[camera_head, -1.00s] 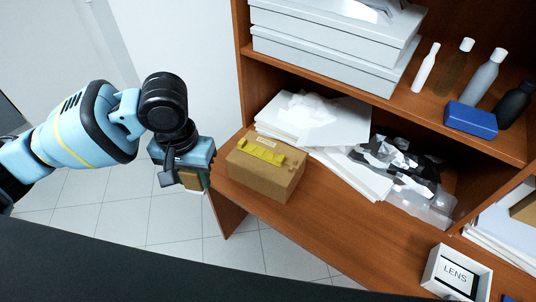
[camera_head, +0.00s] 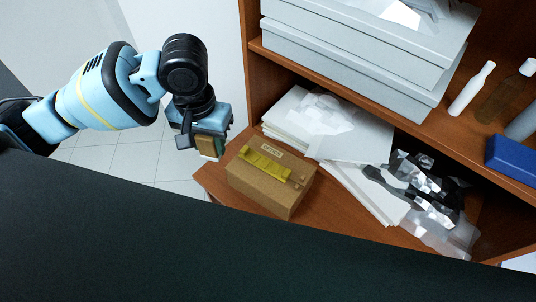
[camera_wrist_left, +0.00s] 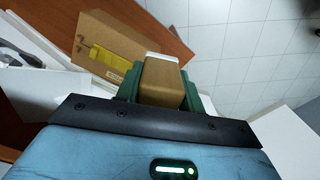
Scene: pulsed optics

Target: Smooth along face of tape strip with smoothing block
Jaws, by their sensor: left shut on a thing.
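A brown cardboard box (camera_head: 262,196) stands on the wooden shelf near its left end. A yellow tape strip (camera_head: 264,165) lies on the box top; it also shows in the left wrist view (camera_wrist_left: 108,61). My left gripper (camera_head: 208,150) is shut on a tan smoothing block with a pale end (camera_wrist_left: 161,80). It holds the block to the left of the box, apart from it, beyond the shelf's left edge. In the left wrist view the block sits between the green fingers, and the box is behind it to the left. My right gripper is not in view.
Stacked white papers (camera_head: 316,128) lie behind the box, with crumpled black and clear wrapping (camera_head: 420,195) to the right. Grey boxes (camera_head: 350,67), bottles (camera_head: 472,89) and a blue box (camera_head: 512,158) stand on the upper shelf. A dark surface (camera_head: 200,245) fills the foreground.

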